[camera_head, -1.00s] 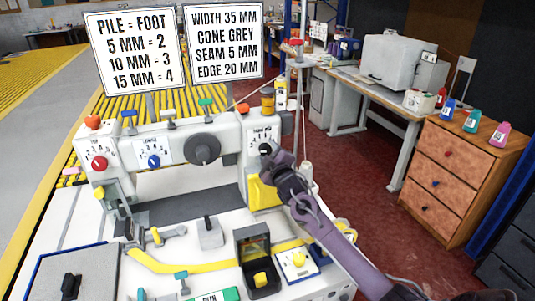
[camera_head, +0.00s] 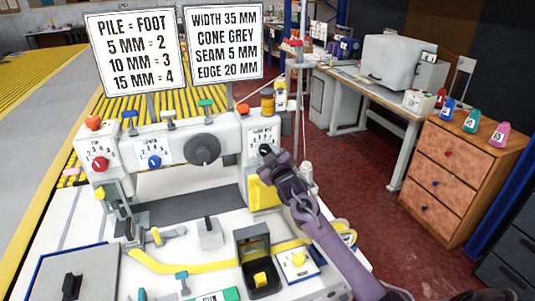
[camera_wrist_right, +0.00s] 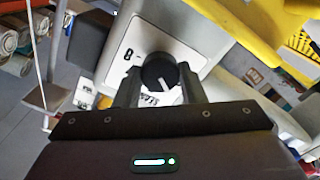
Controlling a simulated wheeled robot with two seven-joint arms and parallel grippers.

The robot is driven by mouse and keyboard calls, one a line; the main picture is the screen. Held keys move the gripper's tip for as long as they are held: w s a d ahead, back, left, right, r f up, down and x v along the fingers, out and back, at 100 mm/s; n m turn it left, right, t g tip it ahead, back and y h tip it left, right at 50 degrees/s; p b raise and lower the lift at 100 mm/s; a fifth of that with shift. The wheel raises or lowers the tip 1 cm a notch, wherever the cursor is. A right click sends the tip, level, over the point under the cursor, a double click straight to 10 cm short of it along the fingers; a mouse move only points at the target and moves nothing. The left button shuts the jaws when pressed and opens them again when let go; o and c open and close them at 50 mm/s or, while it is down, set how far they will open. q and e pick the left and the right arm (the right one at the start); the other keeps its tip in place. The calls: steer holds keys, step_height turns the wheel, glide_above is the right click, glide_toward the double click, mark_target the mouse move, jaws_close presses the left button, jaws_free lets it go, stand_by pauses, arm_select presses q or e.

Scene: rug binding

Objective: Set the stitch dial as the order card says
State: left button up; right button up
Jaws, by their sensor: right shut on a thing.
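The stitch dial is a black knob (camera_head: 265,150) on a white plate at the right end of the machine; it also shows in the right wrist view (camera_wrist_right: 158,72). A white mark on the knob and an "8" on its plate show there; other numbers are partly hidden. My right gripper (camera_head: 269,157) is shut on the knob, with one finger on each side (camera_wrist_right: 160,84). A white card (camera_head: 224,42) above the machine reads width 35 mm, cone grey, seam 5 mm, edge 20 mm. My left gripper is not in view.
A second card (camera_head: 134,50) pairs pile with foot numbers. A red knob (camera_head: 100,164), a blue knob (camera_head: 154,161) and a large grey handwheel (camera_head: 202,149) sit left along the machine. A yellow part (camera_head: 262,194) is just below the dial. A drawer cabinet (camera_head: 455,185) stands right.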

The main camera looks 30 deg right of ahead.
steer(key=m, duration=0.3)
steer(key=shift+m, duration=0.4)
steer(key=m+p, duration=0.1)
steer(key=m, duration=0.3)
steer(key=shift+f, duration=0.1)
steer(key=shift+m, duration=0.3)
steer(key=o, duration=1)
steer(key=b+v, duration=0.1)
steer(key=v, duration=0.7)
steer(key=shift+b, duration=0.35)
